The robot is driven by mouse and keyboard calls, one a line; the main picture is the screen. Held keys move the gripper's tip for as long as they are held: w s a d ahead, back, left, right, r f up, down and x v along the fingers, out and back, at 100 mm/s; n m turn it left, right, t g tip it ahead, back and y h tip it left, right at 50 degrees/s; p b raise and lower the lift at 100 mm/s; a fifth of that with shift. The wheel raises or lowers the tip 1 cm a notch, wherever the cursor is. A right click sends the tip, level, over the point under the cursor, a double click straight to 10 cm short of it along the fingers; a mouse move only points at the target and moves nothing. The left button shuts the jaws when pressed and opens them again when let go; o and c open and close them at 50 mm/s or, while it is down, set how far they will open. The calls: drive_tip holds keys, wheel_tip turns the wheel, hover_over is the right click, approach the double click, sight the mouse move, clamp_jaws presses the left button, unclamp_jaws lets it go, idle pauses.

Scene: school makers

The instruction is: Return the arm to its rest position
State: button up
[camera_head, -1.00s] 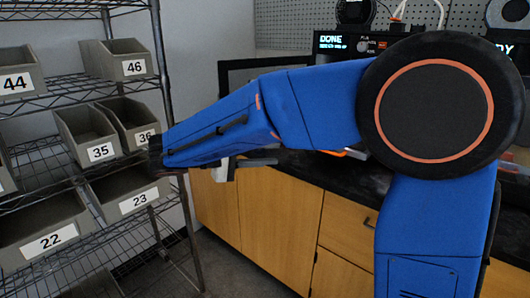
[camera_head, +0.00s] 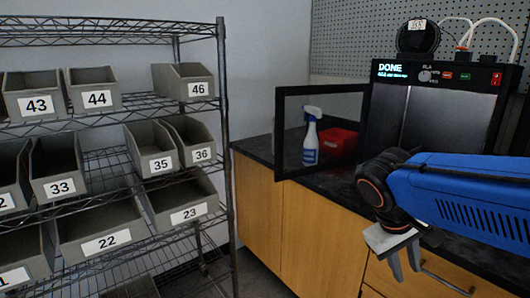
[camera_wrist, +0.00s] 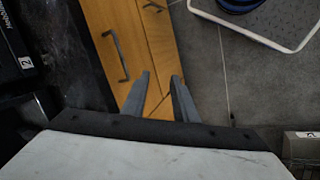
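My blue arm comes in from the right edge in the head view. My gripper (camera_head: 405,270) hangs from its dark wrist, pointing down in front of the counter's wooden drawers. It also shows in the wrist view (camera_wrist: 161,76), where its two grey fingers stand apart with nothing between them. Wooden drawer fronts and grey floor lie beyond the fingers.
A wire shelf (camera_head: 227,150) with numbered grey bins stands at left. On the dark counter (camera_head: 262,147) are a spray bottle (camera_head: 311,138), a red box (camera_head: 338,143) and a printer reading DONE (camera_head: 435,72), its framed door (camera_head: 279,130) open. Floor is clear between shelf and cabinets.

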drive_tip(key=s+a+f+m+t+y, duration=0.2)
drive_tip(key=s+f+t+y, duration=0.1)
drive_tip(key=s, duration=0.4)
drive_tip(key=shift+f+t+y, duration=0.4)
drive_tip(key=shift+f+y, duration=0.3)
drive_tip(key=shift+y, duration=0.1)
